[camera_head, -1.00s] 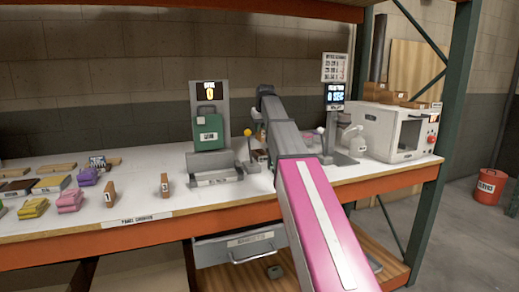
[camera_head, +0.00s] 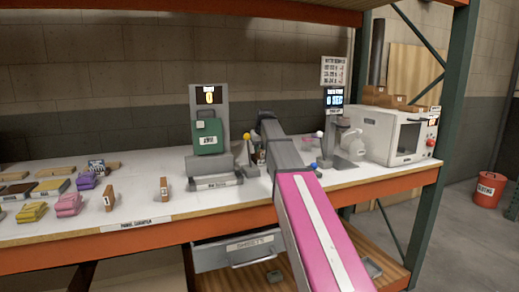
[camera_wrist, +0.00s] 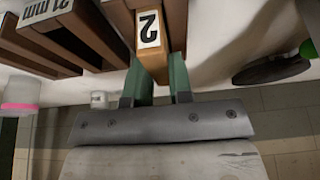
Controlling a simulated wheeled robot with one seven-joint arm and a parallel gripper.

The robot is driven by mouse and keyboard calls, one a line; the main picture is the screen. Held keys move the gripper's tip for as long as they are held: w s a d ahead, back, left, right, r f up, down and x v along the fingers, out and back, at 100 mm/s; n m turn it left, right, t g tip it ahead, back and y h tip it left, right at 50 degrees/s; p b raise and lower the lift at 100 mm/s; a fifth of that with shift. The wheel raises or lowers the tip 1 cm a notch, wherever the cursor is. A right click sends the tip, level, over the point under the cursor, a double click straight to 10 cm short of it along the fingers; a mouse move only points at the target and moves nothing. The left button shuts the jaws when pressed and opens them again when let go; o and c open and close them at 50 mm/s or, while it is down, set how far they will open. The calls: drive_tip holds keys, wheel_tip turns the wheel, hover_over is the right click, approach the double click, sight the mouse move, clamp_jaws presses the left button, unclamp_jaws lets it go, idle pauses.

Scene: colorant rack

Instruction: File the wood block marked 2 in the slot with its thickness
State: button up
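The wood block marked 2 (camera_wrist: 153,63) shows in the wrist view with its white number label facing the camera. The green fingers of my gripper (camera_wrist: 161,80) stand on either side of it and are closed on it. Brown wooden rack dividers (camera_wrist: 55,42) lie to its left, with a 21 mm label (camera_wrist: 48,8) on the rack. Another brown upright (camera_wrist: 176,22) stands close at the block's right. The block lines up with the gap between uprights; how deep it sits I cannot tell. In the head view my arm hides the gripper, block and rack.
Two small numbered wood blocks (camera_head: 109,198) (camera_head: 164,189) stand near the bench's front edge. Colored packs (camera_head: 68,204) lie at the left.

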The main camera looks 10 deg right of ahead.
drive_tip(key=o, duration=0.4)
drive_tip(key=shift+c, duration=0.2)
drive_tip(key=v, duration=1.2)
drive_tip(key=shift+w+r, duration=0.1)
drive_tip(key=shift+r, duration=0.05)
